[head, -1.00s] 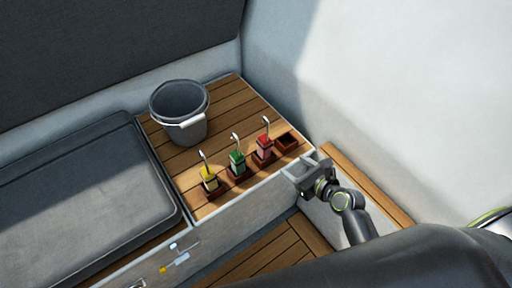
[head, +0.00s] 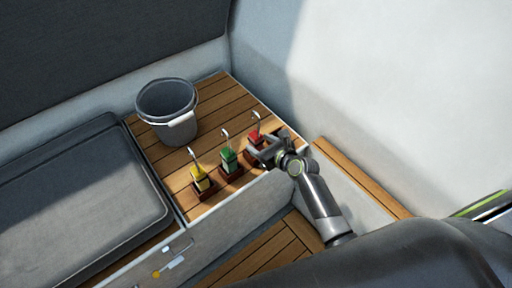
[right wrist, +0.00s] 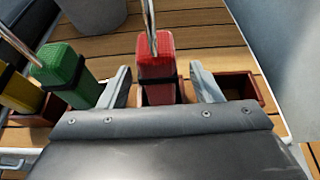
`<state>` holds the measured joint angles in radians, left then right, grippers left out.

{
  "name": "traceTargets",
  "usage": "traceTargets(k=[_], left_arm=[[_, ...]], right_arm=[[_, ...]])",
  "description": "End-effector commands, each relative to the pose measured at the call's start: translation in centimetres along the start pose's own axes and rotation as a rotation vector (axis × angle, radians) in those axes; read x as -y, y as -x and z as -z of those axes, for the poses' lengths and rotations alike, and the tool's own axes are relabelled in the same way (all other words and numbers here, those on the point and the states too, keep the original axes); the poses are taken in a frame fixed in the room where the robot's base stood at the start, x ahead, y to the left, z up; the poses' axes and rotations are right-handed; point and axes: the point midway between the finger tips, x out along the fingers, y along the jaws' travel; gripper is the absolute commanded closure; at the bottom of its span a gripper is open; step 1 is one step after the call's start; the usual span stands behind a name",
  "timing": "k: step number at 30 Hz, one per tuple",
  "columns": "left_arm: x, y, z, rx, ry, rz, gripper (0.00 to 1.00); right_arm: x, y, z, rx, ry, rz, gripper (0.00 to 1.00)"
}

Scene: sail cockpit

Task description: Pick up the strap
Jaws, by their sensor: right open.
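The red strap (head: 255,136), a folded bundle with a metal hook on top, stands upright in a brown holder on the wooden seat top. It also shows in the right wrist view (right wrist: 155,60). My right gripper (head: 262,152) is open at the red strap. In the right wrist view its fingers (right wrist: 160,70) stand on either side of the strap, with gaps showing. The green strap (head: 228,157) and yellow strap (head: 201,180) stand upright in their own holders to the left. My left gripper is out of view.
An empty brown holder (right wrist: 241,88) is right of the red strap. A grey bucket (head: 165,112) stands behind the straps on the planks. A dark cushion (head: 80,190) lies left. A pale wall (head: 390,100) rises on the right.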

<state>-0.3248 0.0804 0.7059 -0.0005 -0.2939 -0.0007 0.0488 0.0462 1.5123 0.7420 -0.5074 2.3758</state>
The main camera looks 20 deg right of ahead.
Motion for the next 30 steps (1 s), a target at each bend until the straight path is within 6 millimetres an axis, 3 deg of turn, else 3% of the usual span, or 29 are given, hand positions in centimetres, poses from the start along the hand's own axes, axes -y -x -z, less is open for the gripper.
traceTargets(k=[4, 9, 18, 30], left_arm=[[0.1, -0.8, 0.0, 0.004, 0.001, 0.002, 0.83], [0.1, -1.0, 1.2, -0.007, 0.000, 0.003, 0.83], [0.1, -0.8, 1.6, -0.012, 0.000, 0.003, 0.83], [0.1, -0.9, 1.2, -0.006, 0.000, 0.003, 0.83]], right_arm=[[-0.2, -2.5, 0.3, 0.001, 0.000, -0.001, 0.42], [-0.2, -4.2, 0.3, -0.001, 0.001, 0.001, 0.42], [-0.2, -4.4, 0.2, 0.000, 0.000, 0.002, 0.43], [-0.1, -4.4, 0.2, -0.001, 0.000, 0.002, 0.95]])
